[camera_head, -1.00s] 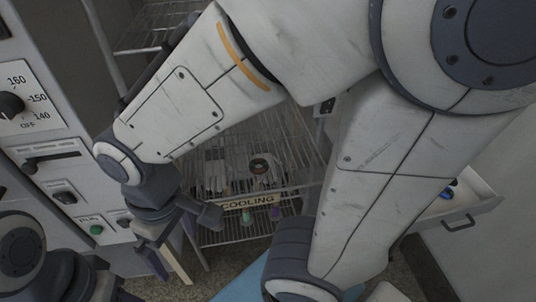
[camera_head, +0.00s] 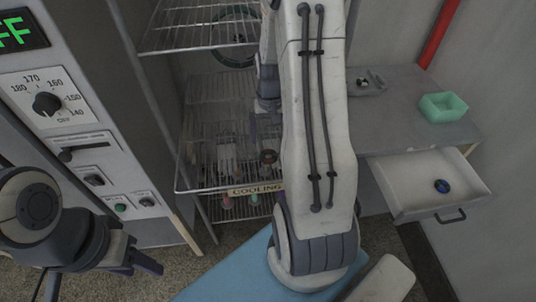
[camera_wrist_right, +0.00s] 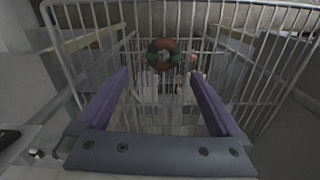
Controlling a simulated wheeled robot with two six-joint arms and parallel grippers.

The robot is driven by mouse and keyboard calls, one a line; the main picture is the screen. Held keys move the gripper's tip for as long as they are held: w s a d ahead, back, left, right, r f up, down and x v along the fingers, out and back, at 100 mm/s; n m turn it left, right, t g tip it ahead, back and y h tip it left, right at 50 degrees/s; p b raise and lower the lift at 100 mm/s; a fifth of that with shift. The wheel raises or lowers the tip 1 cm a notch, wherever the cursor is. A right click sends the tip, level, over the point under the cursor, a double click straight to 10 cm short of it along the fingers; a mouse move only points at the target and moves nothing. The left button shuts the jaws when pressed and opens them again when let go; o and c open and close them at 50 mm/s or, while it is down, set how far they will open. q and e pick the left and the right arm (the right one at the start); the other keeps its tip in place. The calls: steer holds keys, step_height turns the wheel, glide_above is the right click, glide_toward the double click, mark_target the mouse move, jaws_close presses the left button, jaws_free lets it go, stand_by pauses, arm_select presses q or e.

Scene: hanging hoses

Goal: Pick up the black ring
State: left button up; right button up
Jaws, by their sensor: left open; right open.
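A large black ring (camera_head: 232,66) shows behind the upper wire shelf in the head view, partly hidden by wires and my right arm. A smaller dark ring with reddish parts (camera_head: 268,157) lies on the cooling rack. A round red-brown and dark green ring (camera_wrist_right: 163,54) shows ahead in the right wrist view; I cannot tell which ring the task means. My right gripper (camera_wrist_right: 160,75) is open and empty, its fingers pointing into the wire rack, with the ring beyond the tips. In the head view it is mostly behind my arm. My left gripper (camera_head: 103,277) is open and empty at lower left.
The wire cooling rack (camera_head: 185,188) has several items on it. A control panel (camera_head: 80,118) stands at left.

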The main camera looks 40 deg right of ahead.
mark_target(268, 151)
steer(key=f, duration=0.2)
steer(key=f+p, duration=0.1)
steer(key=f, duration=0.1)
steer(key=a+f, duration=0.1)
steer(key=shift+s+f, duration=0.15)
steer(key=shift+f, duration=0.25)
steer(key=shift+d+f, duration=0.1)
steer(key=shift+f, duration=0.3)
steer(key=c, duration=1.3)
steer(key=shift+r, duration=0.1)
